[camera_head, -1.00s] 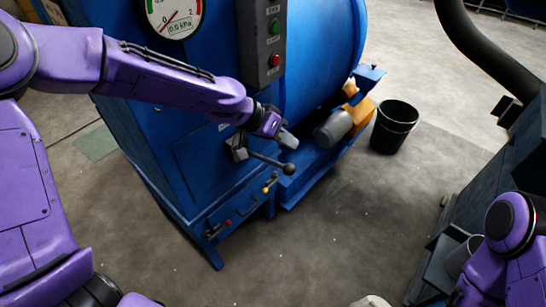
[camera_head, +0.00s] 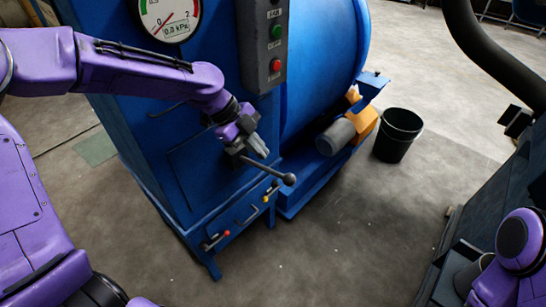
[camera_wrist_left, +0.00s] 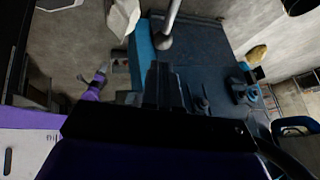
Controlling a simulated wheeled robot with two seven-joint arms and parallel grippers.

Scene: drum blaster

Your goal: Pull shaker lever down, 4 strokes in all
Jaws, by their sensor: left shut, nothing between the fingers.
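The shaker lever (camera_head: 264,170) is a dark rod with a round ball knob (camera_head: 289,179) on the blue machine's front. It points right and slightly down; its pivot is partly hidden behind my left gripper. My left gripper (camera_head: 261,150) is shut and empty, its grey fingers just above the rod, left of the knob. I cannot tell whether they touch it. In the left wrist view the knob (camera_wrist_left: 163,42) shows just beyond the shut fingers (camera_wrist_left: 165,85). My right gripper is not in view; only part of the right arm shows at the lower right.
The blue machine (camera_head: 190,160) carries a pressure gauge (camera_head: 168,15) and a button panel (camera_head: 276,45). Small red and yellow handles (camera_head: 240,215) sit below the lever. A black bucket (camera_head: 398,135) stands to the right. Open floor lies in front.

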